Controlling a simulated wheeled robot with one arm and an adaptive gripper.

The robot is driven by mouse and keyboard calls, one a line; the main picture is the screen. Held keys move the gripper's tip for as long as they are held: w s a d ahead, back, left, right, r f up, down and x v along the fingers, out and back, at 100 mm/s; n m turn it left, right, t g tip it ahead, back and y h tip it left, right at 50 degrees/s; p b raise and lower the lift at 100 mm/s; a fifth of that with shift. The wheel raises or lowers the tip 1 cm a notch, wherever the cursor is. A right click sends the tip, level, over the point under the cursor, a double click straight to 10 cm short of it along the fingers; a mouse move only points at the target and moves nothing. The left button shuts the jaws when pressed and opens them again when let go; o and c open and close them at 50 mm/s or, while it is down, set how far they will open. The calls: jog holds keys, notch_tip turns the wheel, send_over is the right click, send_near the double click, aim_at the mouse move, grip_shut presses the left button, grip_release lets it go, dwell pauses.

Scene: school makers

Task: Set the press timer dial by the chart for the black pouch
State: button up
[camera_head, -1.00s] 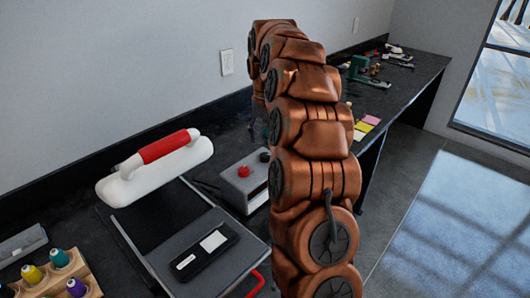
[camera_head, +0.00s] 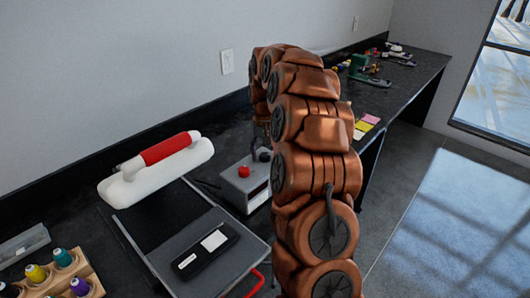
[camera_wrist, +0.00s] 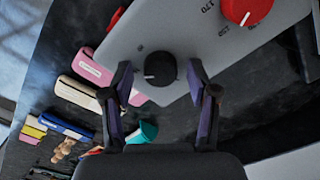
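The press timer dial, a black knob with a white pointer line (camera_wrist: 160,68), is on a grey control box (camera_head: 236,184). My gripper (camera_wrist: 160,66) is open, with one finger on each side of the dial and a visible gap at each side. A red dial (camera_wrist: 247,9) with printed numbers sits beside it on the same panel; it also shows in the head view (camera_head: 243,171). The black pouch (camera_head: 206,251), with a white label, lies on the grey press plate (camera_head: 180,254). I cannot make out a chart in either view.
A white press top with a red handle (camera_head: 166,149) stands at the wall side of the plate. Thread spools (camera_head: 62,257) stand at the lower left. Sticky notes (camera_head: 368,120) and a green tool (camera_head: 362,69) are farther along the black bench. Pink and cream cases (camera_wrist: 80,92) lie below the panel.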

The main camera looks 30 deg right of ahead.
aim_at(265, 155)
jog(key=c, duration=1)
jog(key=shift+f+n+b, duration=0.1)
jog(key=shift+n+b, duration=0.35)
jog(key=shift+n, duration=0.05)
jog(key=shift+c, duration=0.2)
jog(key=shift+n, duration=0.7)
jog(key=o, duration=1.2)
jog(key=shift+r, duration=0.25)
notch_tip(265, 155, up, 12)
jog(key=shift+f, duration=0.15)
